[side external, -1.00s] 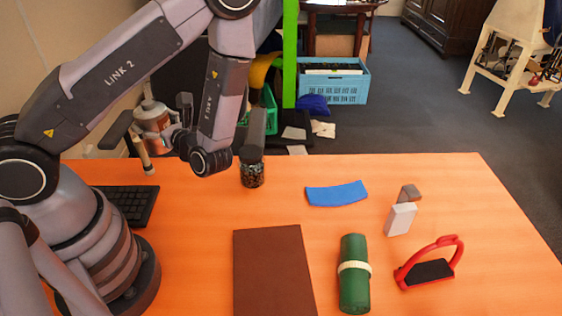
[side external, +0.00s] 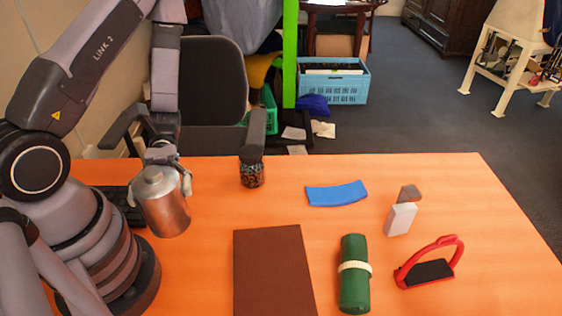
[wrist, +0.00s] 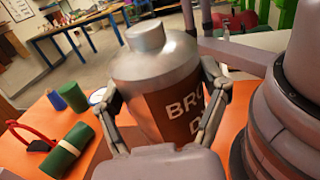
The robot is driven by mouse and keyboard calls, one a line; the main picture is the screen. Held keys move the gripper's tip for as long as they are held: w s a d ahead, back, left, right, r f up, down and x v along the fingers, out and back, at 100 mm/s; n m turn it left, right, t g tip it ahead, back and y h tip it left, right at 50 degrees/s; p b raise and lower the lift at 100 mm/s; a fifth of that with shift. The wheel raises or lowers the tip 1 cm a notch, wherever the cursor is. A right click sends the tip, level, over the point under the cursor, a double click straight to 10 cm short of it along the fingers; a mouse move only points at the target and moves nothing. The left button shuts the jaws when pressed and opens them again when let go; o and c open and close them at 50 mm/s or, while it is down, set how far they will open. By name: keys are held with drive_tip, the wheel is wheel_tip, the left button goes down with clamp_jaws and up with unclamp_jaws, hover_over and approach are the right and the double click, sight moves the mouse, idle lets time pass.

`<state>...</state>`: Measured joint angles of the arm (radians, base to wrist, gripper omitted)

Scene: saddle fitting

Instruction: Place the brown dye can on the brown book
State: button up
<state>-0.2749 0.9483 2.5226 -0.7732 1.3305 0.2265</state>
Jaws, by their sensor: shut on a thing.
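The brown dye can (side external: 165,203) is a metal can with a silver shoulder and cap and a brown label; it also shows large in the wrist view (wrist: 160,85), with part of its lettering visible. My gripper (side external: 165,180) is shut on the can's sides, with a finger on each side in the wrist view (wrist: 168,108). The can is slightly tilted and appears held above the table, left of the book. The brown book (side external: 272,272) lies flat on the orange table, its top bare.
A green roll with a pale band (side external: 354,280) lies right of the book. A jar of dark bits (side external: 252,174), a blue curved piece (side external: 336,194), a white-and-grey block (side external: 400,219) and a red stirrup (side external: 430,268) stand apart. A keyboard (side external: 117,202) is behind the can.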

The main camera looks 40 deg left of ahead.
sight(180, 198)
drive_tip(key=w+d+f+n+t+h, duration=0.1)
drive_tip(key=t, duration=0.1)
drive_tip(key=w+n+t, duration=0.1)
drive_tip(key=shift+d+f+t+h, duration=0.35)
drive_tip(key=shift+f+t+h, duration=0.05)
drive_tip(key=shift+n, duration=0.3)
drive_tip(key=shift+w+d+f, duration=1.35)
drive_tip(key=shift+w+f, duration=0.55)
drive_tip(key=shift+f, duration=0.25)
drive_tip(key=shift+w+d+f, duration=1.4)
drive_tip(key=shift+w+f, duration=0.45)
drive_tip(key=shift+f, duration=0.3)
drive_tip(key=shift+w+d+f, duration=1.35)
drive_tip(key=shift+w+f, duration=0.55)
drive_tip(key=shift+f, duration=0.25)
drive_tip(key=shift+f, duration=0.2)
drive_tip(key=o, duration=1.2)
